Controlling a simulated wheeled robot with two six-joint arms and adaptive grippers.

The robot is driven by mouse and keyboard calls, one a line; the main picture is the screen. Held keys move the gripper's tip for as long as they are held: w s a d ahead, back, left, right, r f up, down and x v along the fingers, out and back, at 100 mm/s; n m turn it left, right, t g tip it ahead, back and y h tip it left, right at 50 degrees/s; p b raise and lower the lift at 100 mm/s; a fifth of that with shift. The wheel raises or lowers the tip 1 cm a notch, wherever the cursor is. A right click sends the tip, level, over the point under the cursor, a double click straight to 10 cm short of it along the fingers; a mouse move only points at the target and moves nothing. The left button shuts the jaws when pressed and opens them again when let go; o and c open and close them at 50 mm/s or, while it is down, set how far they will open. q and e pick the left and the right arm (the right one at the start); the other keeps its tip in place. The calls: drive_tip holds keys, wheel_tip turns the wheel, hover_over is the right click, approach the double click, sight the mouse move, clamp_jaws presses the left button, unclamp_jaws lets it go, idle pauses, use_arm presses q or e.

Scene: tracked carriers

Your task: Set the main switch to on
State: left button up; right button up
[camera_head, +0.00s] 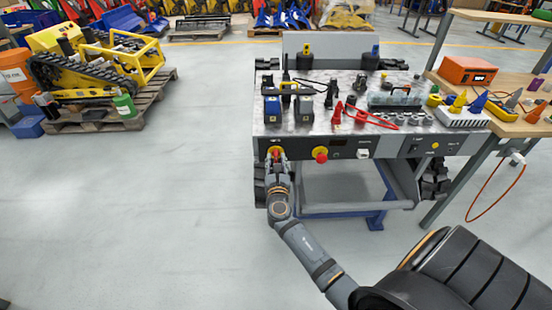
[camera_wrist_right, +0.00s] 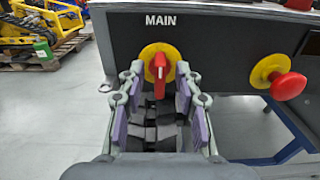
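The main switch (camera_head: 274,151) is on the left end of the dark front panel of the bench. In the right wrist view the switch (camera_wrist_right: 158,74) has a red handle on a round yellow plate, under the word MAIN. The handle stands about upright. My right gripper (camera_head: 278,163) is right in front of the switch. In the right wrist view its fingers are open, one on each side of the red handle, with gaps visible between. My left gripper is not in view.
A red emergency button (camera_head: 320,154) on a yellow plate sits to the right of the switch. The bench top (camera_head: 340,125) holds batteries, cables and small parts. A side table (camera_head: 530,128) stands at the right. The floor (camera_head: 170,210) at the left is clear.

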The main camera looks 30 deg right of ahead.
drive_tip(key=shift+x, duration=0.85)
clamp_jaws()
